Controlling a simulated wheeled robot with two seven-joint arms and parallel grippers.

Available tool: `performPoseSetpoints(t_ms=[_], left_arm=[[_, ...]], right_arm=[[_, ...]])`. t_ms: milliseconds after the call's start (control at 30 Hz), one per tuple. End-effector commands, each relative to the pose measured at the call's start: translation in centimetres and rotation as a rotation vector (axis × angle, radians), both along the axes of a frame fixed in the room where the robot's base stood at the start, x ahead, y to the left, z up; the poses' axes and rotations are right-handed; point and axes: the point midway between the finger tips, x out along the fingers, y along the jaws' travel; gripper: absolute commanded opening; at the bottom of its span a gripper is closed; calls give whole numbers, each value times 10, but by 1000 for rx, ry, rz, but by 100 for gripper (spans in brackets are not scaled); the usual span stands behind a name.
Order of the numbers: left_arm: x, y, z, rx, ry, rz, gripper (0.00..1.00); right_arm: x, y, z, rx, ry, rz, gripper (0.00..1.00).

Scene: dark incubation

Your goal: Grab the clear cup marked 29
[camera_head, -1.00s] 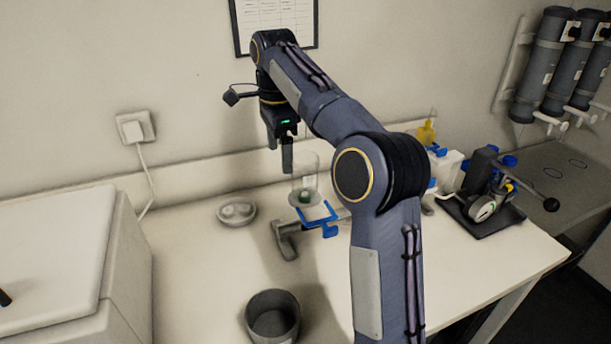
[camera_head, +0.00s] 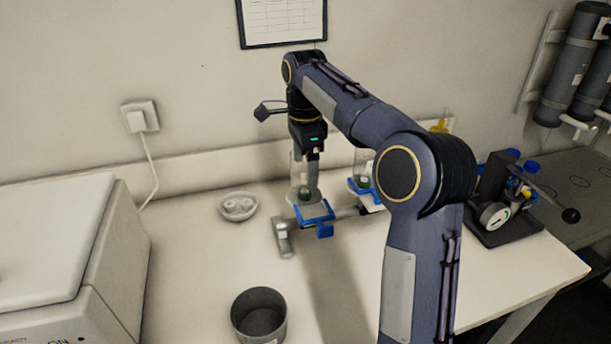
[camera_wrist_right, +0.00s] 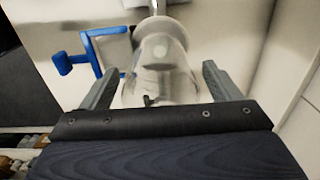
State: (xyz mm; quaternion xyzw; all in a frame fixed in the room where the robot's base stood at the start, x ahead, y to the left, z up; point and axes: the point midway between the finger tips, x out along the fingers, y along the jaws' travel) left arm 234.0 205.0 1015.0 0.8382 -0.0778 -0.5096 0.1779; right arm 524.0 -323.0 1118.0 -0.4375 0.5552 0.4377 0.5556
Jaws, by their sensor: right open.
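A clear cup (camera_head: 296,176) with a small greenish thing low in it stands at a blue bracket (camera_head: 325,230) on the bench. No number is legible on it. My right gripper (camera_head: 311,178) points down right at this cup, overlapping its right side in the head view. In the right wrist view the clear cup (camera_wrist_right: 160,82) lies between the spread fingers of my right gripper (camera_wrist_right: 162,74), with a visible gap on each side. The blue bracket (camera_wrist_right: 97,50) shows left of it there. My left gripper is not in view.
A second clear cup (camera_head: 363,158) stands close by on the right, partly behind my right arm. A grey metal foot (camera_head: 283,240), a white bowl (camera_head: 238,207) and a dark grey pot (camera_head: 259,318) are on the bench. A white machine (camera_head: 60,250) fills the left.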

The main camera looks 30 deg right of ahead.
Motion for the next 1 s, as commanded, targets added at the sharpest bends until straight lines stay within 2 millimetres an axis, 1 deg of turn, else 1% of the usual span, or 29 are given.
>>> performPoseSetpoints(t_ms=[33,167,433,800,1000], left_arm=[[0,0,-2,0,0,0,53],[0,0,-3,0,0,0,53],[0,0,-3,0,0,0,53],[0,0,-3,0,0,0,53],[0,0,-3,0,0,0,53]], right_arm=[[-1,0,-9,1,3,0,84],[-1,0,-21,0,1,0,84],[-1,0,-23,0,0,0,84],[0,1,-23,0,0,1,36],[0,1,-23,1,-1,1,34]])
